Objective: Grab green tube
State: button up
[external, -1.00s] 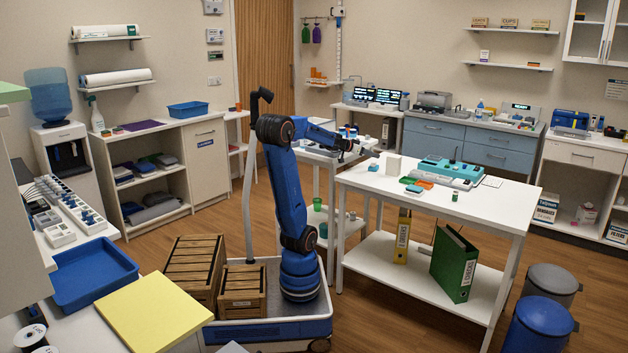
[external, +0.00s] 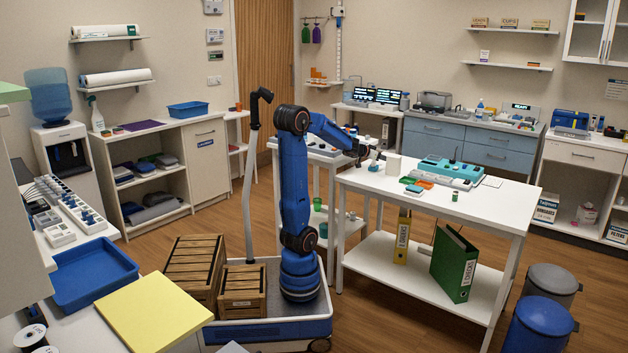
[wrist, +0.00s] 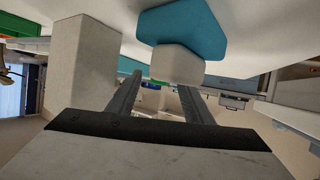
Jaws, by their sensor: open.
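I cannot pick out a green tube for certain. My gripper (external: 363,153) is at the left end of the white table (external: 478,206), near the white block (external: 393,164). In the wrist view my gripper (wrist: 160,82) has its two fingers apart, with nothing clearly held between them. A teal piece with a pale block-shaped end (wrist: 178,62) is close beyond the fingertips. The white block also stands at the left there (wrist: 82,65).
The table also carries a green tray (external: 407,180), an orange tray (external: 424,184) and a teal device (external: 450,171). A green binder (external: 455,264) and a yellow binder (external: 402,237) stand on its lower shelf. Green cups (external: 317,205) are on the side stand.

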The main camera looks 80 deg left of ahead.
jog(key=shift+x, duration=2.25)
jog(key=shift+s, duration=0.1)
jog(key=c, duration=1.1)
